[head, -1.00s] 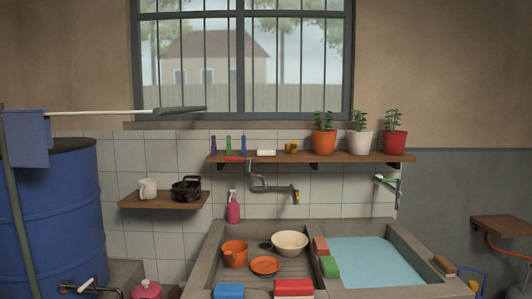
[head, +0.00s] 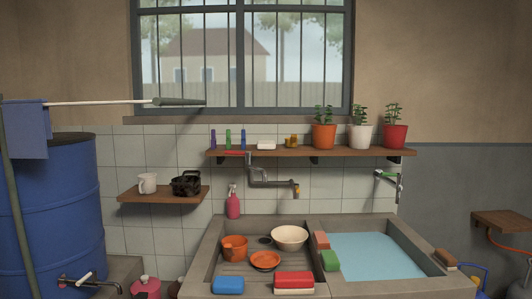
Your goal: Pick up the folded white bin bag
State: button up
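A small flat white item (head: 266,146) lies on the wall shelf (head: 370,153), between the coloured bottles and a small brownish-yellow object. It may be the folded white bin bag, but it is too small to be sure. A white layer (head: 294,291) also shows under a red block at the front edge of the sink; I cannot tell what it is. My gripper is not in view.
Three potted plants (head: 324,131) stand on the shelf's right part, with a tap (head: 272,183) below it. A blue barrel (head: 55,220) and a pole with a cloth (head: 26,130) stand left.

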aim_at(262, 145)
jog(key=l+u, duration=0.15)
jog(key=l, duration=0.55)
jog(key=i+l+u, duration=0.1)
jog(key=l+u, duration=0.15)
jog(key=l, duration=0.3)
jog(key=l+u, duration=0.3)
jog(key=l, duration=0.3)
jog(key=i+l+u, duration=0.2)
jog(key=l, duration=0.15)
jog(key=l+u, duration=0.2)
jog(key=l, duration=0.15)
jog(key=i+l+u, duration=0.15)
jog(key=l, duration=0.25)
jog(key=i+l+u, duration=0.15)
jog(key=l, duration=0.25)
jog(key=i+l+u, duration=0.1)
jog(key=i+l, duration=0.2)
jog(key=l, duration=0.1)
